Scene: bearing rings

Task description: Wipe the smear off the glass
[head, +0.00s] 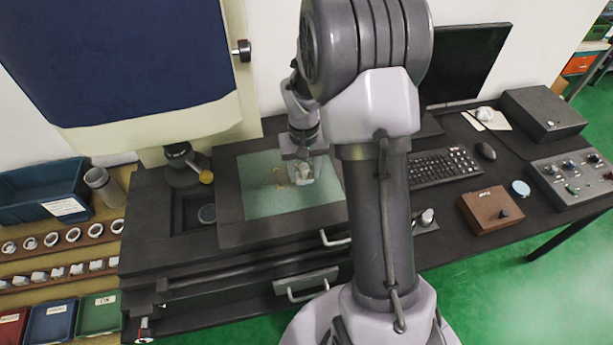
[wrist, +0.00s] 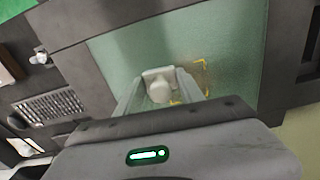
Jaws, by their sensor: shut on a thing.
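The green glass (head: 268,198) is a flat pane set in the dark machine table; it fills the upper middle of the wrist view (wrist: 228,42). A yellow-brown smear (head: 281,178) marks the glass just left of my gripper in the head view. In the wrist view the smear (wrist: 204,66) shows as yellow streaks right of the fingers. My gripper (head: 301,168) is shut on a whitish wiping pad (wrist: 159,86), low over the glass. The pad is partly hidden by the fingers, and I cannot tell whether it touches the glass.
A dark blue-and-cream machine head (head: 120,60) overhangs the left. A yellow-tipped knob (head: 206,177) stands left of the glass. A keyboard (head: 442,167), a monitor (head: 465,65) and a brown box (head: 490,209) are on the right. Trays and rings (head: 73,235) line the far left.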

